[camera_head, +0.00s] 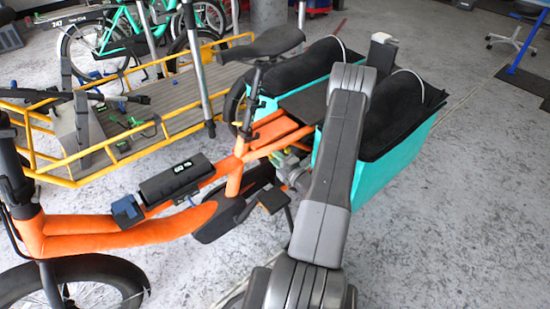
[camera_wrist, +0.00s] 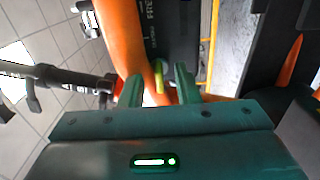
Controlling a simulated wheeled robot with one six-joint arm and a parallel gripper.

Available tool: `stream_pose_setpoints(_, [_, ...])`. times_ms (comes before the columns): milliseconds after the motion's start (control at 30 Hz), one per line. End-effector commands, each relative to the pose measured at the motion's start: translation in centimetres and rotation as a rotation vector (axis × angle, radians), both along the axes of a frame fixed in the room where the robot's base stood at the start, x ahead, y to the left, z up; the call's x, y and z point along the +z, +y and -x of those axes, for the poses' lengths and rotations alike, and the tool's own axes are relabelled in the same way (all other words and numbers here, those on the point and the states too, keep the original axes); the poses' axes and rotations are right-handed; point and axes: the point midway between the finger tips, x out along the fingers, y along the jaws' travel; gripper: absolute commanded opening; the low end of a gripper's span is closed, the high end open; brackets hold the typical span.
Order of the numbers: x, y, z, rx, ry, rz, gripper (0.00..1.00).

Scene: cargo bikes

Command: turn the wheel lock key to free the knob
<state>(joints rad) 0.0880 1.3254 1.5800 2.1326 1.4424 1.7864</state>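In the wrist view my gripper (camera_wrist: 158,88) shows two dark green fingers standing apart, with a gap between them. A small yellow-green piece (camera_wrist: 159,76) shows in or beyond this gap, next to an orange tube; I cannot tell whether it is the lock key, or whether a finger touches it. In the head view the orange cargo bike (camera_head: 120,236) stands in front of me. My arm reaches across its rear part and hides the area behind. Small grey-green parts (camera_head: 290,166) show beside the arm, too small to identify. I cannot clearly make out the wheel lock or knob.
A black battery (camera_head: 175,180) sits on the orange frame below the black saddle (camera_head: 265,43). Teal cargo boxes (camera_head: 375,165) flank the rear. A yellow-railed cargo bed (camera_head: 165,93) stands behind at left.

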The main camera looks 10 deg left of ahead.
Motion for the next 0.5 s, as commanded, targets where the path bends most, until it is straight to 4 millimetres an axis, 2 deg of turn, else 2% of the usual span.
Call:
stream_pose_setpoints(267, [0.1,-0.7,0.4,-0.003,0.000,0.000,0.29])
stream_pose_setpoints(500, [0.1,-4.4,3.2,-0.005,0.003,-0.001,0.29])
